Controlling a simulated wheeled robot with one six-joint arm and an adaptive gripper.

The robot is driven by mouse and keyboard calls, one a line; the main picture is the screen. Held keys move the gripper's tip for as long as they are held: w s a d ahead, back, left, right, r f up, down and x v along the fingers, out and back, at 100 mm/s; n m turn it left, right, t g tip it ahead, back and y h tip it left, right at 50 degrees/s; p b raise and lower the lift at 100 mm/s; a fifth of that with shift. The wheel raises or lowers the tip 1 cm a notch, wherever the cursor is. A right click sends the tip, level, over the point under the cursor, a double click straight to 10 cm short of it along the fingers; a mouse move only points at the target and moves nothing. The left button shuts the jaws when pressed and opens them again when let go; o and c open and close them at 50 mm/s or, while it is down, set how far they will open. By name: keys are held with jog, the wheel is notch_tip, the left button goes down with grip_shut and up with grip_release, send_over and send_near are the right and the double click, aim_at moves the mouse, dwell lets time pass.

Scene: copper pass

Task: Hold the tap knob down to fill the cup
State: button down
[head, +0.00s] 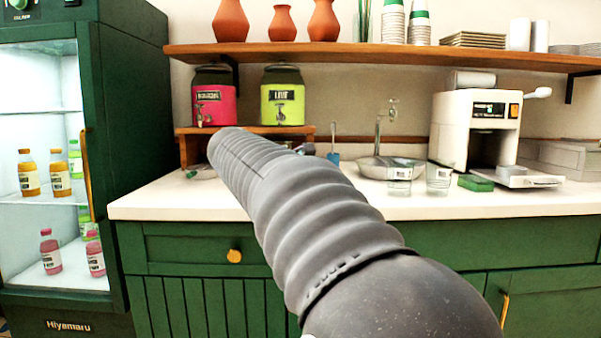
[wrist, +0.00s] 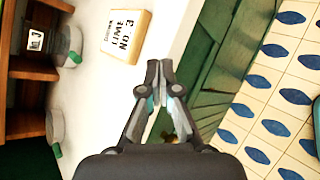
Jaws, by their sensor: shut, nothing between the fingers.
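In the head view a pink dispenser (head: 213,104) and a lime-green dispenser (head: 282,103) stand on a wooden riser (head: 300,130) at the back of the counter. Each has a small tap low on its front, with the lime tap (head: 281,116) just above my arm. My gripper (wrist: 159,66) is shut and empty above the counter's front edge, apart from cup and taps. My arm hides it in the head view.
Two glasses (head: 438,178), a sink (head: 375,167) and a coffee machine (head: 475,125) are to the right. A shelf (head: 380,55) hangs above.

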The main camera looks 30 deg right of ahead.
jog(key=s+a+f+m+y, duration=0.3)
jog(key=s+a+f+m, duration=0.15)
jog(key=f, duration=0.25)
jog(key=s+a+f+m+y, duration=0.2)
jog(key=s+a+f+m, duration=0.25)
jog(key=f, duration=0.25)
jog(key=s+a+f+m+y, duration=0.2)
jog(key=s+a+f, duration=0.3)
jog(key=s, duration=0.4)
jog(key=s+a+f+m+y, duration=0.3)
jog(key=s+a+f, duration=0.3)
jog(key=s+a, duration=0.1)
jog(key=shift+s+a, duration=0.3)
jog(key=shift+s, duration=0.55)
jog(key=shift+a, duration=0.1)
